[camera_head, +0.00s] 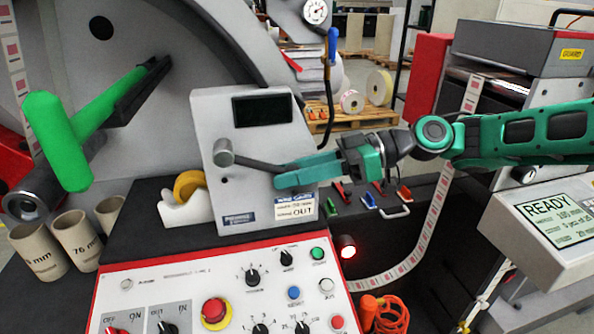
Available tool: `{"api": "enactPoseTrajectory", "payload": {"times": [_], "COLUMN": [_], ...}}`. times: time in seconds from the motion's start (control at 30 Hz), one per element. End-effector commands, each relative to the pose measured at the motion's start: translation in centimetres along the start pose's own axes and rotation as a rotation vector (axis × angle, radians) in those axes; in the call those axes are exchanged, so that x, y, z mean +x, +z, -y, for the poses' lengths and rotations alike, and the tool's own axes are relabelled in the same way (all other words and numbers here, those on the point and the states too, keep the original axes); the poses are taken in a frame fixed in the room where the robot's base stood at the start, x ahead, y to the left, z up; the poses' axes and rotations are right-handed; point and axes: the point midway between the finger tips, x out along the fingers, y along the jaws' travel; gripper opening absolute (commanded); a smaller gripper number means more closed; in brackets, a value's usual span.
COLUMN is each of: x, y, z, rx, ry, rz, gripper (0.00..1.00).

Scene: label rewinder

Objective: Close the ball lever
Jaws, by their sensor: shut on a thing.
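The ball lever (256,164) is on the sloped front of a grey box (218,116). Its dark rod runs from a round grey hub (223,152) at the left, rightward and slightly down, close to level. My green gripper (285,175) comes in from the right, and its fingers are shut around the right end of the lever. The ball itself is hidden between the fingers.
A control panel (150,284) with knobs and a red stop button (214,310) lies below. A green T-handle (62,140) and cardboard cores (77,240) stand left. A white tape dispenser (187,207) touches the box's left side. A READY screen (556,219) is at right.

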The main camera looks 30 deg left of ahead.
Motion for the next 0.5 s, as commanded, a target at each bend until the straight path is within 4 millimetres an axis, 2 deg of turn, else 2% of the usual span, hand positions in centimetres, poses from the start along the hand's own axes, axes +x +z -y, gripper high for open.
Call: {"api": "enactPoseTrajectory", "payload": {"times": [0.03, 0.13, 0.17, 0.23, 0.5], "x": [-0.43, -0.42, -0.42, -0.37, -0.15], "y": [0.52, 0.54, 0.55, 0.51, 0.27], "z": [-0.59, -0.59, -0.59, -0.54, -0.22], "rx": [0.01, 0.01, 0.01, 0.009, 0.005], "ry": [0.014, 0.013, 0.013, 0.012, 0.005], "rz": [0.006, 0.007, 0.007, 0.007, 0.005], "gripper": [0.0, 0.0, 0.31, 0.47, 0.47]}}
